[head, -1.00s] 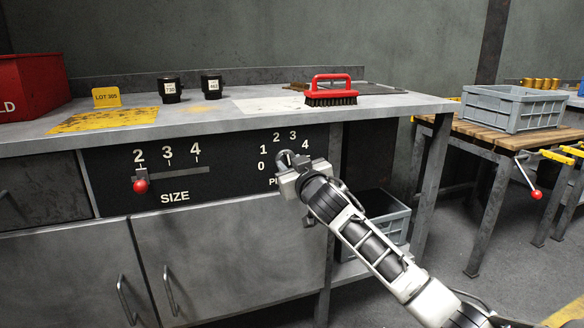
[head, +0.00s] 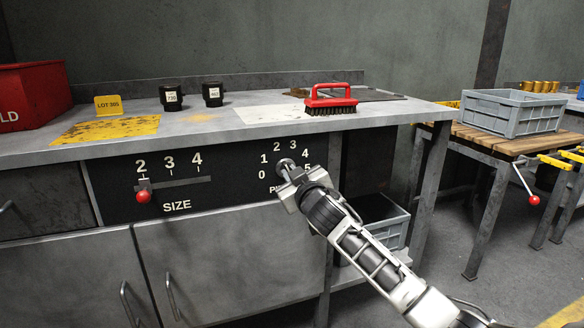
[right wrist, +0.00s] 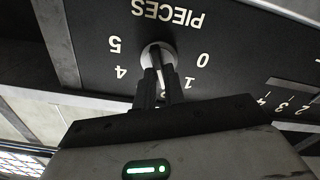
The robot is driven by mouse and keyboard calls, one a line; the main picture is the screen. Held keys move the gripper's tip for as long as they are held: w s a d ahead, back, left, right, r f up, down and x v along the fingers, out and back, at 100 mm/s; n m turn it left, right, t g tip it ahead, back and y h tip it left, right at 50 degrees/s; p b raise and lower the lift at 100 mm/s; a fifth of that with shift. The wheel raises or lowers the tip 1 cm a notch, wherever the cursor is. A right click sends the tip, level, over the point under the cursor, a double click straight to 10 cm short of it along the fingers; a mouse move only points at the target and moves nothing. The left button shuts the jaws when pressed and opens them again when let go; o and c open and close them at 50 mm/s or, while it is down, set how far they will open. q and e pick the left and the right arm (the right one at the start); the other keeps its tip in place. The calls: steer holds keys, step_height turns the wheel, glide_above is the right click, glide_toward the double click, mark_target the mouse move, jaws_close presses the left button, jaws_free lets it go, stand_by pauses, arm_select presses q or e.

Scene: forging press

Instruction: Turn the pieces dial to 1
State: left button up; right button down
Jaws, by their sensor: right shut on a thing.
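The pieces dial (head: 285,163) is a round grey knob on the black front panel under the bench top, with the numbers 0 to 5 around it. My right gripper (head: 289,172) is at the dial and shut on its knob. In the right wrist view, where the panel appears upside down, both fingers (right wrist: 158,78) meet the dial (right wrist: 157,52) and cover its lower part. The numbers 0, 1, 4 and 5 show there; 2 and 3 are hidden. I cannot tell which number the dial points to. My left gripper is not in view.
The size slider's red knob (head: 144,196) sits at 2, left of the dial. On the bench top (head: 200,135) are a red brush (head: 331,99), two black cups and a yellow LOT 305 sign (head: 108,105). A grey crate (head: 514,111) stands on a wooden table at the right.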

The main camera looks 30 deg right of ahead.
steer(key=shift+r+n+p, duration=0.15)
steer(key=shift+n+p, duration=0.65)
steer(key=shift+n, duration=0.1)
steer(key=n+p, duration=0.1)
steer(key=n, duration=0.1)
steer(key=shift+a+n+p, duration=0.1)
steer(key=shift+n+p, duration=0.2)
steer(key=shift+p, duration=0.1)
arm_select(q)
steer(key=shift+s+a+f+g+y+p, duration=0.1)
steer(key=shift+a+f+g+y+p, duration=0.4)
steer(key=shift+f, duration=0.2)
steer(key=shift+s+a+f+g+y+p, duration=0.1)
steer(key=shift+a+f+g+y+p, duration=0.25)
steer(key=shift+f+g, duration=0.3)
arm_select(e)
steer(key=shift+f+n, duration=0.25)
steer(key=shift+n, duration=1.05)
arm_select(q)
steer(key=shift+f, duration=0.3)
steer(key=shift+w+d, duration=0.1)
arm_select(e)
steer(key=c, duration=1.5)
jaws_free()
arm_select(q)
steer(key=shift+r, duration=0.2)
